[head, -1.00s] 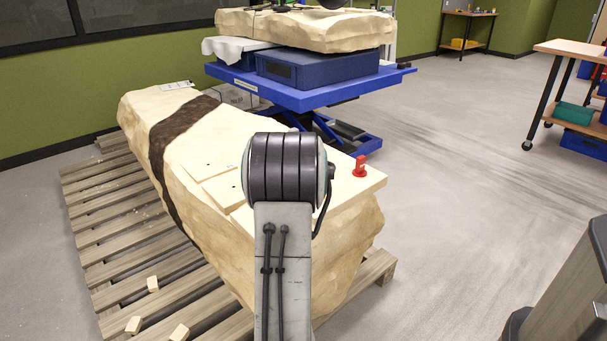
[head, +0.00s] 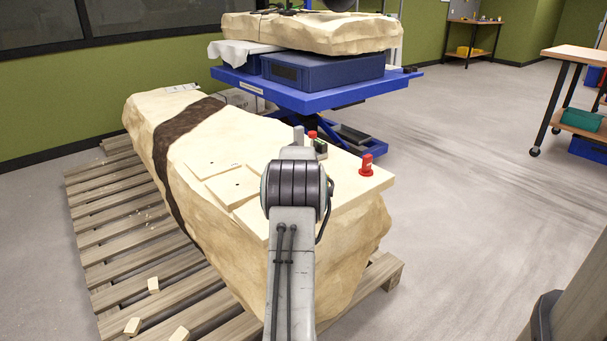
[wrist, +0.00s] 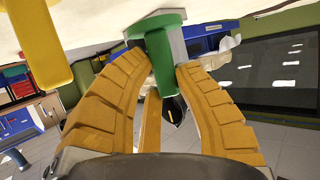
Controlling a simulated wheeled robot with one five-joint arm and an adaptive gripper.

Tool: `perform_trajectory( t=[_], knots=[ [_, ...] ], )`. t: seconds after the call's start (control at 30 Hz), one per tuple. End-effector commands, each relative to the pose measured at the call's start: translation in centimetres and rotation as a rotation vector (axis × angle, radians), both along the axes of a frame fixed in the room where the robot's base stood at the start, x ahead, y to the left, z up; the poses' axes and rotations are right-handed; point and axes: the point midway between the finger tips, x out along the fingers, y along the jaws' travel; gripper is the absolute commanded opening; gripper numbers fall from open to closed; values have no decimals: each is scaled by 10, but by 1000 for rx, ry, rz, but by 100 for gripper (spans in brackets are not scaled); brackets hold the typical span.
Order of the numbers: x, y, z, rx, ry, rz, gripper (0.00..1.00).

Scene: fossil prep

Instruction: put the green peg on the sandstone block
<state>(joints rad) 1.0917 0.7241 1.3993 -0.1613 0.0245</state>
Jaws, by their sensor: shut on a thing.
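The large pale sandstone block (head: 330,245) with a dark band across it lies on a wooden pallet in the head view. My gripper (wrist: 165,66) is shut on the green peg (wrist: 157,82) in the wrist view, whose picture is upside down. The peg's wide flange faces the pale surface at the top of that view. I cannot tell whether it touches. In the head view my arm is over the block's near right part and hides most of the gripper.
A red peg (head: 366,167) stands on the pale board at the block's right end. A yellow object (wrist: 38,40) is beside my gripper in the wrist view. Flat boards (head: 232,183) lie left of my arm. A blue lift table (head: 300,98) stands behind.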

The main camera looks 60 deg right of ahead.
Motion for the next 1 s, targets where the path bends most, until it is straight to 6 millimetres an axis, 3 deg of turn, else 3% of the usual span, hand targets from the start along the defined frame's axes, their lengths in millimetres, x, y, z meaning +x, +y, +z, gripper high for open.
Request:
perform_trajectory(
  t=[0.4,0.93,0.97,1.0],
  knots=[
    [0,0,-36,-1,0,0,0],
    [0,0,-41,-1,0,0,0],
    [0,0,-39,0,0,0,30],
    [0,0,-39,0,0,0,34]
  ],
)
